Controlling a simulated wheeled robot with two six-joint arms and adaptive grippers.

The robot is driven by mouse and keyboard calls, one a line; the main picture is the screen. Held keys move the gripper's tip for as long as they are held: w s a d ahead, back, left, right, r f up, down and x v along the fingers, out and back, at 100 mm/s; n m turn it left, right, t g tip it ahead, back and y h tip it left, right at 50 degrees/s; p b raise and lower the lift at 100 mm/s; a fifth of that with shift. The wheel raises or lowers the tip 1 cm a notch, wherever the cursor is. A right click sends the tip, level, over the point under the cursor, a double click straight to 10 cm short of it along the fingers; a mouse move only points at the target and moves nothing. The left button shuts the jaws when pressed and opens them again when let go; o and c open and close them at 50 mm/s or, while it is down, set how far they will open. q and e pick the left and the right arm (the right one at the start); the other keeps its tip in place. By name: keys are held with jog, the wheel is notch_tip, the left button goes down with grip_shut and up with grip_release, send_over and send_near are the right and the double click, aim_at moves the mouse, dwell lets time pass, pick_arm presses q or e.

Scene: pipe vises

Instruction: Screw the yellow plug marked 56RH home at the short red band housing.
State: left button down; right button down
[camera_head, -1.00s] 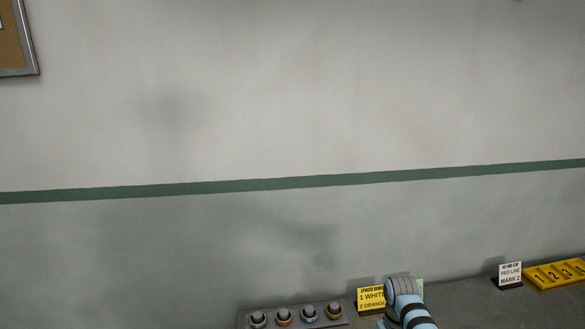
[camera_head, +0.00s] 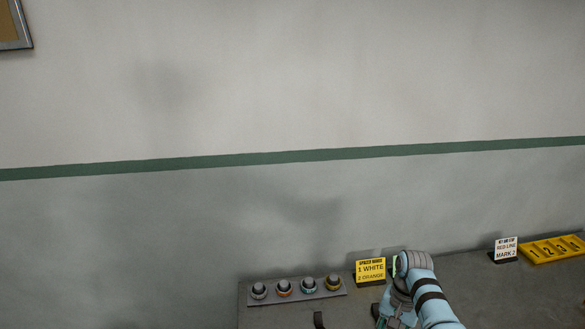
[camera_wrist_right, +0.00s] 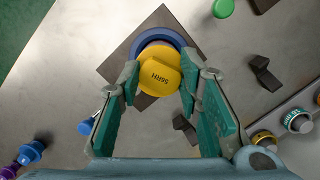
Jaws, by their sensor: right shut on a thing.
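The yellow plug (camera_wrist_right: 160,69) is in the right wrist view, its marking 56RH upside down in the picture. My right gripper (camera_wrist_right: 160,84) has its green fingers on either side of the plug and is shut on it. Behind the plug is a blue ring (camera_wrist_right: 143,40) on a dark square plate (camera_wrist_right: 118,65). I cannot tell whether the plug is seated in it or held above it. In the head view my right arm comes in at the bottom; its gripper is mostly cut off. The short red band housing is not visible. My left gripper is not in view.
A rack (camera_head: 297,291) of several capped parts stands on the bench, beside a yellow sign (camera_head: 370,271). A white sign (camera_head: 506,249) and a yellow numbered tray (camera_head: 552,248) stand at right.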

jog(key=shift+s, duration=0.1)
jog(key=c, duration=1.4)
grip_release()
jog(key=shift+a, duration=0.1)
jog(key=n, duration=0.3)
jog(key=shift+n+h, duration=0.3)
jog(key=n, duration=0.3)
jog(key=shift+r+g+h, duration=0.1)
jog(key=shift+g+h, duration=0.2)
jog(key=n, duration=0.3)
jog(key=shift+n+h, duration=0.4)
grip_shut()
